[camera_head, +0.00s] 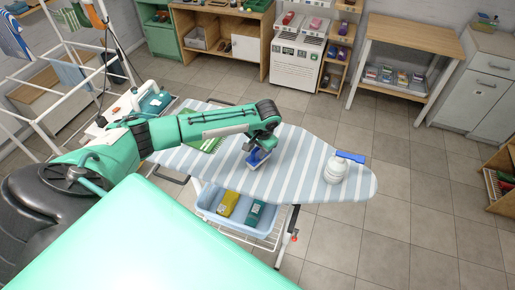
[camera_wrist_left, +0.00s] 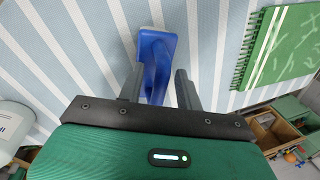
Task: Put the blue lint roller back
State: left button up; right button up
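The blue lint roller (camera_head: 257,158), as I take it, is a blue handled thing with a pale underside on the striped ironing board (camera_head: 305,172). In the left wrist view, the blue lint roller (camera_wrist_left: 156,62) lies between and beyond the fingertips. My left gripper (camera_head: 262,147) is low over it. The same gripper (camera_wrist_left: 158,88) is open in the wrist view, its fingers on either side of the blue handle. A gap shows on the right; contact on the left is unclear. My right gripper is out of view.
A white bottle (camera_head: 336,170) with a blue top stands on the board's right part. A green notebook (camera_wrist_left: 277,45) lies beside the roller. Under the board, a light-blue basket (camera_head: 208,204) holds a yellow and a green item. Shelves and a wooden table (camera_head: 415,36) stand behind.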

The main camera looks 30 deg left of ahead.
pick_arm(q)
jog(key=shift+r, duration=0.1)
jog(key=shift+r, duration=0.25)
notch_tip(320, 180, up, 11)
jog(key=d+b, duration=0.2)
jog(key=b, duration=0.1)
jog(key=shift+s+d+r, duration=0.2)
